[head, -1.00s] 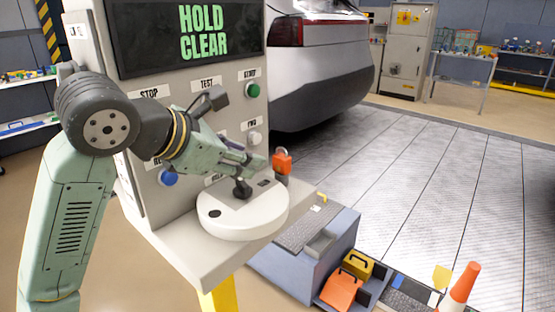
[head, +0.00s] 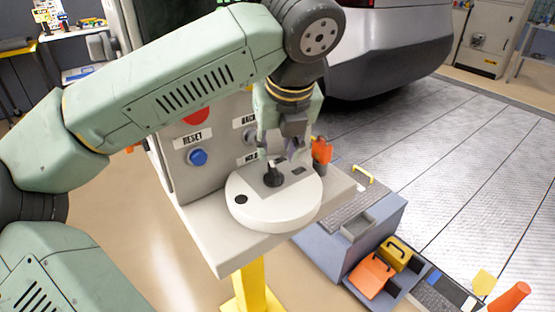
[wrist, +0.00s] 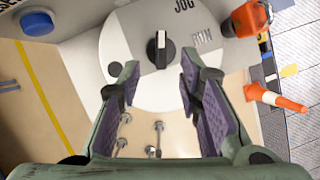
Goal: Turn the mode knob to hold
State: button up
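The mode knob (head: 272,176) is black and stands on a round off-white dial plate (head: 290,203) on the console shelf. In the wrist view the knob (wrist: 161,50) has a white line pointing toward the top of the picture. The labels JOG (wrist: 184,5) and RUN (wrist: 202,37) lie to its upper right and right. No hold label is readable on the plate. My gripper (head: 278,150) points down above the knob. In the wrist view my gripper (wrist: 158,76) is open, its purple-padded fingers apart and empty, with the knob beyond the gap between the fingertips.
A blue RESET button (head: 197,157) and a red button (head: 196,115) are on the console panel. An orange-red object (head: 321,151) stands close to the plate's right side. A blue-grey cart (head: 350,230) with bins stands to the right. A car (head: 400,45) is behind.

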aim_at(274, 169)
jog(key=p+x, duration=0.1)
jog(key=x, duration=0.5)
jog(key=shift+w+f, duration=0.25)
jog(key=shift+f, duration=0.1)
jog(key=shift+c, duration=0.6)
grip_shut()
